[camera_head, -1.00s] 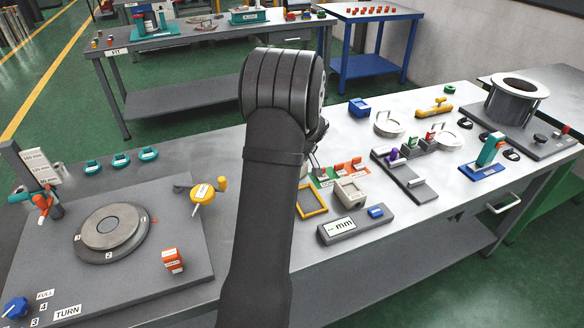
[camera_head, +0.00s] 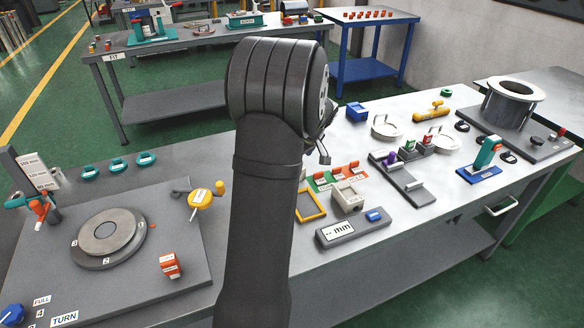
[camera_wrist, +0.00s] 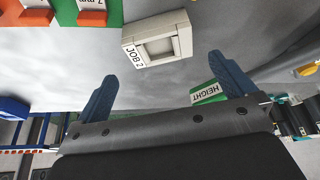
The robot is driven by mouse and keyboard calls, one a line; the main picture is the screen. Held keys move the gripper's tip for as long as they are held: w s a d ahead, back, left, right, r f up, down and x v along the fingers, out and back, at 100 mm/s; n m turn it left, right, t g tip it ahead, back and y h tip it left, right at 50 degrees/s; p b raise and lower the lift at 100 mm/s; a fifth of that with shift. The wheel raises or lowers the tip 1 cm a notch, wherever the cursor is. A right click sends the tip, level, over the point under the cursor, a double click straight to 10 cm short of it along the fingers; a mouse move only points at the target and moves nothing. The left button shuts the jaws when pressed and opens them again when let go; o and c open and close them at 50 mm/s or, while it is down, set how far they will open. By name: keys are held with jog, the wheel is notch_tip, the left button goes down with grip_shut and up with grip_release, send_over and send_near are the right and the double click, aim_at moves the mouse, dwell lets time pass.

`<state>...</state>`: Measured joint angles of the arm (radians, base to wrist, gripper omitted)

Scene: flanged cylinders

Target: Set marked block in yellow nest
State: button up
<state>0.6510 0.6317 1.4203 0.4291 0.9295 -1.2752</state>
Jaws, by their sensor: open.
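The yellow nest is a flat square yellow frame (camera_head: 314,217) on the bench, partly hidden by my arm at its left; it looks empty. A red-orange block (camera_head: 169,265) with white labels stands on the grey plate at the left. More red-orange labelled pieces (camera_head: 340,172) sit in a row behind the nest. I cannot tell which one is the marked block. My gripper (camera_wrist: 165,88) is open with nothing between its blue fingers. In the head view, my gripper (camera_head: 323,154) is mostly hidden behind my wrist, above the bench behind the nest.
A pale JOB 2 tray (camera_head: 347,197) stands right of the nest, and shows ahead of my fingers in the wrist view (camera_wrist: 157,40). A grey mm display (camera_head: 345,232) is in front. A grey slide fixture (camera_head: 410,180) and a blue block (camera_head: 356,112) stand nearby.

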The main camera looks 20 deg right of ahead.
jog(key=shift+v, duration=2)
jog(key=a+v, duration=0.1)
jog(key=v, duration=0.4)
jog(key=x, duration=1.1)
jog(key=d+x, duration=0.1)
jog(key=x, duration=0.5)
jog(key=shift+f, duration=0.15)
jog(key=c, duration=1.2)
jog(key=shift+c, duration=0.2)
